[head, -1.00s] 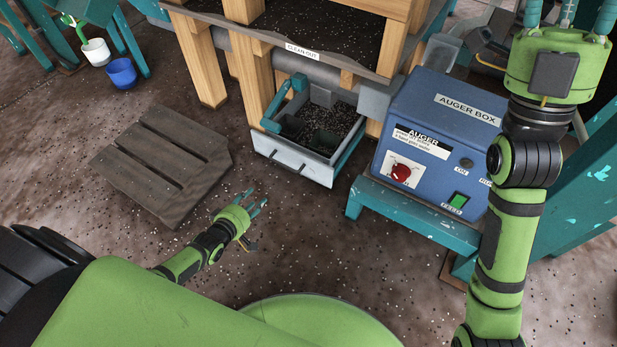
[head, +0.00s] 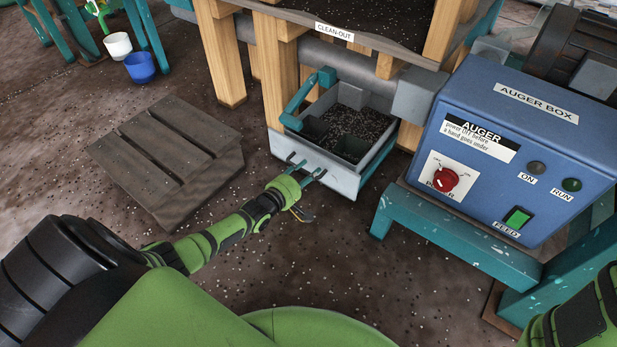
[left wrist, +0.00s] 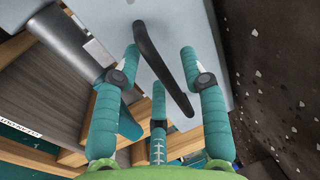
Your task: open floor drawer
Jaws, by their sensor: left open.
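The floor drawer (head: 345,183) is a pale grey box under the wooden frame. It stands partly out, with dark soil and dark square pots (head: 354,147) visible inside. My left gripper (head: 304,172) is open at its front face, near the handle. In the left wrist view, the dark bar handle (left wrist: 150,50) runs between the open teal fingers of my left gripper (left wrist: 160,75), against the pale drawer front (left wrist: 178,25). I cannot tell whether the fingers touch the handle. My right gripper is out of view.
A blue auger box (head: 475,130) on a teal stand (head: 450,240) is close on the right of the drawer. A wooden pallet (head: 170,160) lies on the left. White (head: 117,45) and blue (head: 140,67) pots stand at the back left. Floor in front of the drawer is partly clear.

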